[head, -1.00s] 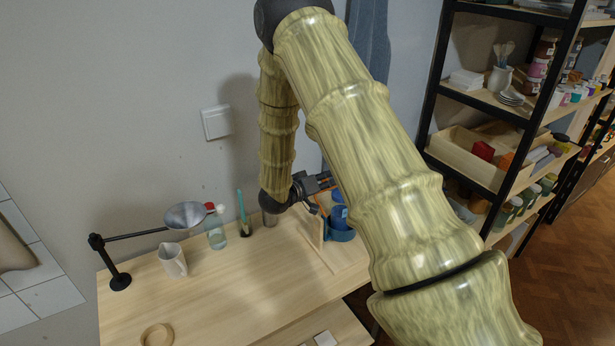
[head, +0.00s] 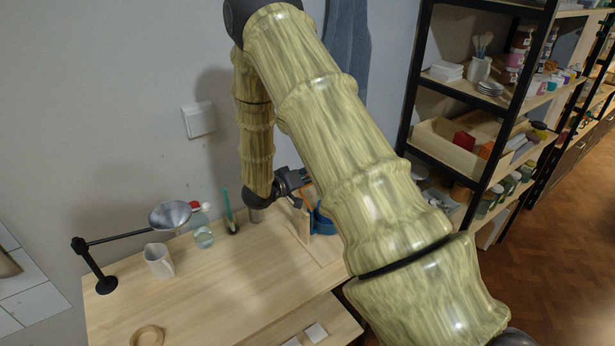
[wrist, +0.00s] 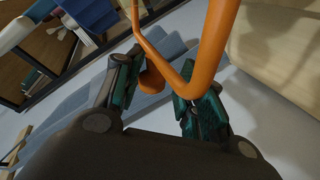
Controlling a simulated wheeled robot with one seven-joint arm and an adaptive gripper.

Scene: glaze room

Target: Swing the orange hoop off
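The orange hoop (wrist: 208,50) is a bent orange rod, large in the wrist view. It comes down from the top to a bend by my right-hand finger, then runs up and left. A rounded orange end (wrist: 151,80) shows between the fingers. My gripper (wrist: 162,72) has its fingers apart; I cannot tell whether either touches the hoop. In the head view my gripper (head: 303,180) is at the back right of the wooden table, beside a small upright board. Only a bit of orange shows there, and my arm hides much of that area.
A blue pot (head: 322,223) stands close to my gripper, partly behind my arm. A black-framed shelf (head: 415,100) stands right.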

